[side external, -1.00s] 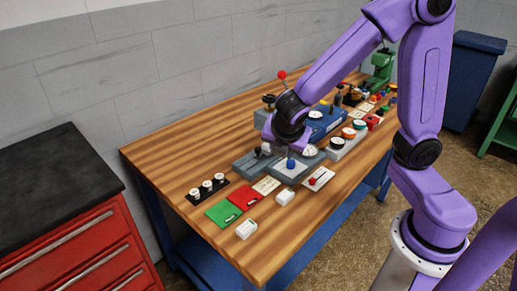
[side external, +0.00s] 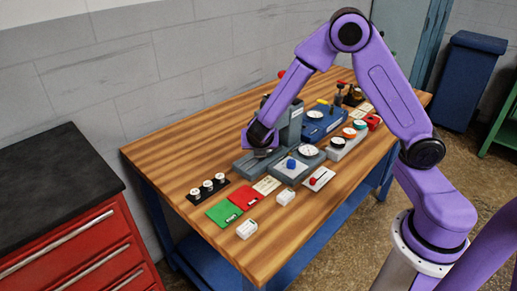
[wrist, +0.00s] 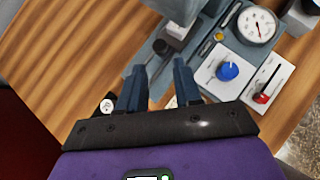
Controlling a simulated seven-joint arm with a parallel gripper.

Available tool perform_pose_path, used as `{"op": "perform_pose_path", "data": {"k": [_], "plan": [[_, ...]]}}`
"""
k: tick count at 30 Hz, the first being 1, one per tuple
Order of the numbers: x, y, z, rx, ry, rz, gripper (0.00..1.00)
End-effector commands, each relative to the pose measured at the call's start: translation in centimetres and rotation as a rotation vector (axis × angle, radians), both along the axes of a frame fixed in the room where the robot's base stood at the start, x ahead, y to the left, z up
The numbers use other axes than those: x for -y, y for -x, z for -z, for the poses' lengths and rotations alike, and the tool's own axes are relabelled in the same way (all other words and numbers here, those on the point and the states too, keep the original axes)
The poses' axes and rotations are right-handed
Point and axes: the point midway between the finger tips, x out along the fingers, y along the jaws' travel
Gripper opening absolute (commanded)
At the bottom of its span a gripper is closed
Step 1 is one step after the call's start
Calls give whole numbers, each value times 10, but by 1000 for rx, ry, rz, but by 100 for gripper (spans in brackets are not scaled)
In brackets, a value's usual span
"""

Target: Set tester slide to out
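The grey tester (side external: 245,166) stands on the bench, with an upright grey column (side external: 290,122) and a white dial gauge (side external: 309,151). In the wrist view its grey base (wrist: 140,60) carries a small dark block (wrist: 167,47) below the column, and the gauge (wrist: 256,26) is at upper right. No part is legibly marked as the slide. My gripper (wrist: 159,67) is open and empty, pointing down over the base's left part, with the dark block just beyond the fingertips. In the side view my arm's end hides that part of the tester.
Green (side external: 224,213) and red (side external: 243,197) panels and a black strip with white knobs (side external: 208,188) lie in front. The bench's left end is clear.

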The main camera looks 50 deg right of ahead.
Motion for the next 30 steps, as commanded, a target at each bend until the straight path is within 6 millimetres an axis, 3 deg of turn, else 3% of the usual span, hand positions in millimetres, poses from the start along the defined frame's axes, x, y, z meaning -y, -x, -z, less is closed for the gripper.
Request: {"op": "perform_pose_path", "data": {"k": [12, 27, 28, 30], "plan": [[33, -33, 47, -1, 0, 2, 34], [41, -41, 57, 0, 0, 0, 34], [41, -41, 57, 0, 0, 0, 31], [41, -41, 57, 0, 0, 0, 8]]}}
